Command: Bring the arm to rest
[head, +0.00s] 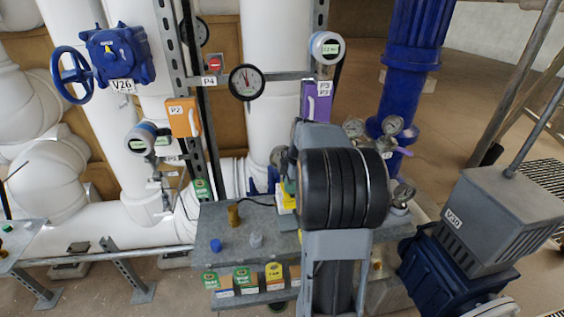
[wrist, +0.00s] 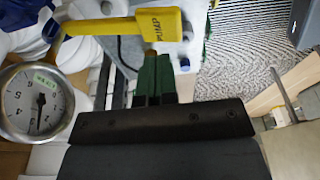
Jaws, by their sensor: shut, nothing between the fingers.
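My arm (head: 335,190) rises in front of the bench in the head view, with its dark rounded joint raised. It hides my gripper there. In the wrist view my gripper (wrist: 152,55) shows as two green fingers close together beyond a dark bar, with nothing seen between them. The fingertips are just below a yellow handle (wrist: 125,26) marked PUMP in the picture. I cannot tell whether they touch it. A round gauge (wrist: 36,101) is to the left of the fingers.
A grey bench (head: 215,222) holds a blue cap (head: 215,245) and a brass piece (head: 233,215). Tags hang along its front. A grey box marked V30 (head: 500,220) stands close at right. A blue handwheel valve (head: 120,55) and white pipes are at left. Open floor shows upper right.

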